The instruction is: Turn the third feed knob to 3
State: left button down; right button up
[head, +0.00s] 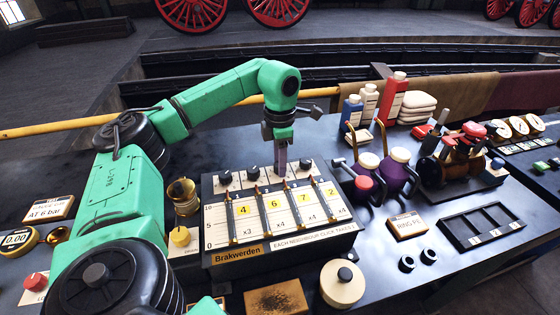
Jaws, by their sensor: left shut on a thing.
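The Brakwerden feed panel (325,240) stands at the middle of the bench in the head view. It has a row of dark knobs along its back edge and slider columns below, with yellow tiles reading 4, 6, 7 and 2. The first knob (225,177), second knob (253,174) and fourth knob (305,164) show clearly. My left gripper (281,170) points down at the third knob's place, between the second and fourth, and is shut on that knob. My right gripper is not in view.
A brass pot (183,193) and a yellow knob (181,237) stand left of the panel. Purple kettles (396,170), bottles (391,97) and a black tray (489,226) are to the right. A cream round canister (342,285) and a brown block (276,300) are in front.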

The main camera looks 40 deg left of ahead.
pick_arm(q)
jog(key=n+p, duration=0.1)
jog(key=n, duration=0.4)
jog(key=shift+r, duration=0.2)
jog(key=shift+w+n+p, duration=0.1)
jog(key=shift+n+p, duration=0.6)
jog(key=shift+n, duration=1.2)
jog(key=shift+c, duration=2.2)
grip_release()
